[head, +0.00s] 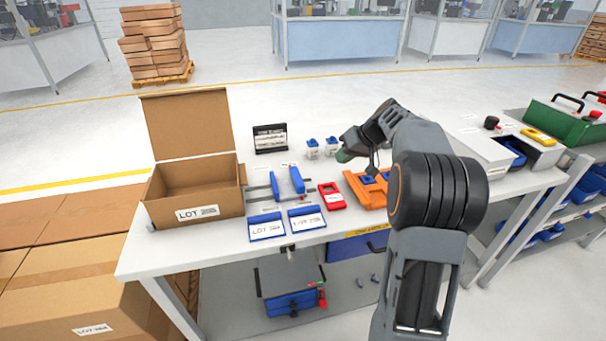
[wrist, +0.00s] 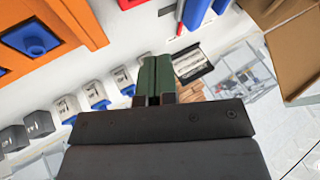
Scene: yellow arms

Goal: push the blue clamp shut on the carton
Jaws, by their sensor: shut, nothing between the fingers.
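The brown carton (head: 163,214) with a LOT label stands at the left of the white bench, its lid raised and its inside open. The blue clamp (head: 297,181) lies just to its right, with upright blue parts and dark rails reaching toward the carton's side. A gap shows between the blue parts and the carton wall. My gripper (head: 344,156) is shut and empty above the bench, right of the clamp and apart from it. In the wrist view its green fingers (wrist: 154,78) are together. Blue bars (wrist: 195,10) and the carton (wrist: 292,45) show at the top right there.
A red holder (head: 331,196) and an orange tray (head: 362,190) with blue pieces lie right of the clamp. Two blue-framed labels (head: 267,228) lie in front. A black sign (head: 270,138) and small blue-topped blocks (head: 313,148) stand behind.

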